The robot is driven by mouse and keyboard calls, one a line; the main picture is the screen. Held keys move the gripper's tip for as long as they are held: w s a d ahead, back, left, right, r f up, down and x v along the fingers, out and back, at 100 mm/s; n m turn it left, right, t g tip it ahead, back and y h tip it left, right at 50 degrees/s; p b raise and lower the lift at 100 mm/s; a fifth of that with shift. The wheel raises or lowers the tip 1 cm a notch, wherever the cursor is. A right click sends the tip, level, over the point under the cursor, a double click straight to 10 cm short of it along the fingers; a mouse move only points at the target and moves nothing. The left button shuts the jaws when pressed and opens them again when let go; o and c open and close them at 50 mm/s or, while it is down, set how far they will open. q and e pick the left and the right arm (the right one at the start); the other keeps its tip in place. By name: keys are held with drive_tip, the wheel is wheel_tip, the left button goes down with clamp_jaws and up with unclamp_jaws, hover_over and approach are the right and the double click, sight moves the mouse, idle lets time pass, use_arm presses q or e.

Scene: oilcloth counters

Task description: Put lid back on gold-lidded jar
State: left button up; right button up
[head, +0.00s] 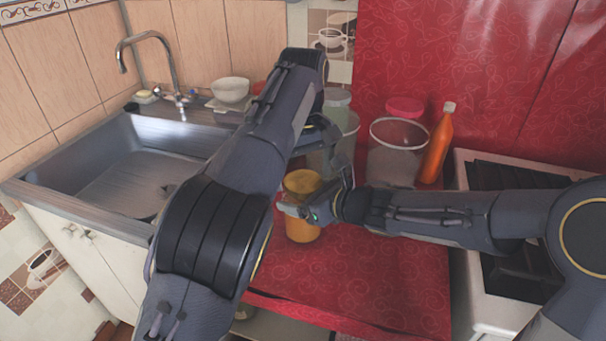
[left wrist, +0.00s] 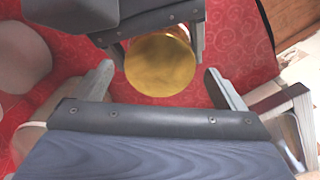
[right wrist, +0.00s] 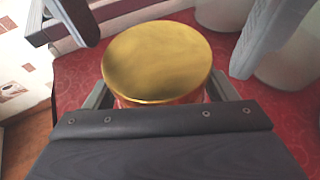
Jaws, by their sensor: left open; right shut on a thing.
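The gold-lidded jar (head: 302,232) stands on the red counter with orange contents. Its gold lid (head: 303,181) appears level on top of the jar; whether it is fully seated cannot be told. My right gripper (head: 300,208) is shut around the jar just below the lid. In the right wrist view the lid (right wrist: 157,62) covers most of the jar from above. My left gripper (left wrist: 158,88) is open and empty, its fingers on either side of the lid in the left wrist view, apart from it. In the head view my left arm hides part of this gripper.
Behind the jar stand a clear jar with a pale green lid (head: 337,97) and a larger one with a pink lid (head: 405,107). An orange bottle (head: 438,145) stands near the stove (head: 480,290). The sink (head: 140,170) is left. The front counter (head: 390,290) is clear.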

use_arm(q)
drive_tip(key=shift+f, duration=0.65)
drive_tip(key=shift+c, duration=0.4)
drive_tip(key=c, duration=0.9)
drive_tip(key=shift+m, duration=0.8)
drive_tip(key=o, duration=1.1)
drive_tip(key=shift+r, duration=2.25)
drive_tip(key=shift+c, duration=0.6)
